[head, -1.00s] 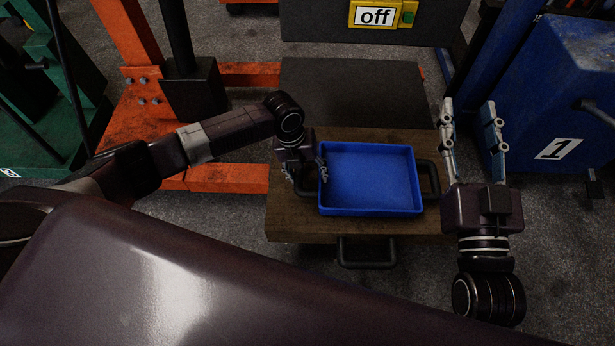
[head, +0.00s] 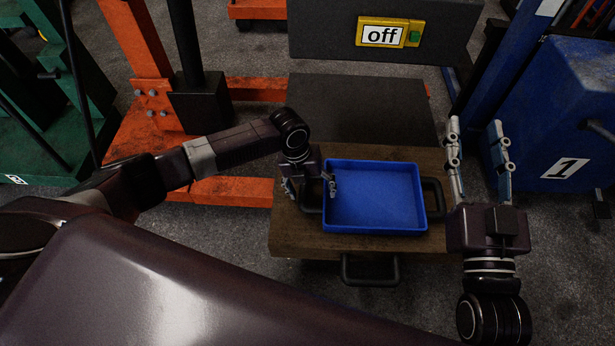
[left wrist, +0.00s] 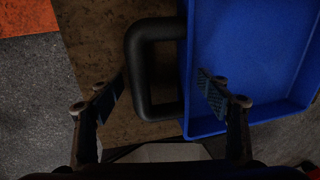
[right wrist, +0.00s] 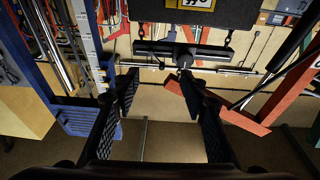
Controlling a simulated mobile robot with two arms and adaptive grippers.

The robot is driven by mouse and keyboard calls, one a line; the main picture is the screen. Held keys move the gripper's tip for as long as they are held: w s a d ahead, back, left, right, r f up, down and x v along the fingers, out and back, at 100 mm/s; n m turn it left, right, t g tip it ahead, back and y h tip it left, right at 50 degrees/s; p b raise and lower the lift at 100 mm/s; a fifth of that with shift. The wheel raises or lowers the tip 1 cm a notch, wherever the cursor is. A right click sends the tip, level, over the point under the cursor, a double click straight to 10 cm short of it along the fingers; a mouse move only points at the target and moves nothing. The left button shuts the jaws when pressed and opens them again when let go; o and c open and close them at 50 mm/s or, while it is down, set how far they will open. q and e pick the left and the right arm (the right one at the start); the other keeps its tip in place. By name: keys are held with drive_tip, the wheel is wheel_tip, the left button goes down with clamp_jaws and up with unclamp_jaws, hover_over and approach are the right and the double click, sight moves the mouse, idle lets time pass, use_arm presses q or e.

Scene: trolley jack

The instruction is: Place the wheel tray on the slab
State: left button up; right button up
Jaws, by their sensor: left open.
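The blue tray (head: 375,195), with black handles at its left and right ends, lies flat on a brown wooden board (head: 300,235). A dark grey flat plate (head: 360,108) lies behind the board; I cannot tell which of the two is the slab. My left gripper (head: 310,188) is at the tray's left end. In the left wrist view it (left wrist: 160,95) is open, its fingers to either side of the black handle (left wrist: 140,65), one finger overlapping the tray's edge. My right gripper (head: 475,127) is open and empty, right of the tray, apart from it.
An orange frame (head: 145,120) stands at the left behind my left arm. A blue machine marked 1 (head: 565,100) stands at the right. A dark box with an "off" sign (head: 385,34) is at the back. The board has a front handle (head: 370,275).

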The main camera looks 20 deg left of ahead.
use_arm(q)
wheel_tip(320, 180, up, 11)
drive_tip(key=a+p, duration=0.2)
drive_tip(key=p, duration=0.2)
drive_tip(key=s+d+r+n+t+h, duration=0.2)
drive_tip(key=s+d+n, duration=0.1)
drive_tip(key=d+n, duration=0.4)
drive_tip(key=s+d+r+n+t+h, duration=0.1)
drive_tip(key=s+d+n+t+h, duration=0.2)
drive_tip(key=d+n, duration=0.4)
drive_tip(key=s+a+r+n+t+y, duration=0.2)
drive_tip(key=a+n, duration=0.5)
drive_tip(key=n, duration=0.1)
drive_tip(key=s+a+r+n+t+y, duration=0.2)
drive_tip(key=a+r+n+y, duration=0.1)
drive_tip(key=a+n, duration=0.4)
drive_tip(key=shift+s+r+n, duration=0.25)
drive_tip(key=shift+n, duration=0.55)
use_arm(e)
drive_tip(key=s+d+f+g+h, duration=0.1)
drive_tip(key=s+d+f+g, duration=0.1)
drive_tip(key=f+g, duration=0.3)
drive_tip(key=s+d+f+g+h, duration=0.2)
drive_tip(key=s+f+g, duration=0.2)
drive_tip(key=f, duration=0.9)
drive_tip(key=shift+s+f+g, duration=0.25)
drive_tip(key=shift+f+g, duration=0.05)
drive_tip(key=shift+g, duration=0.3)
use_arm(q)
drive_tip(key=shift+d, duration=0.1)
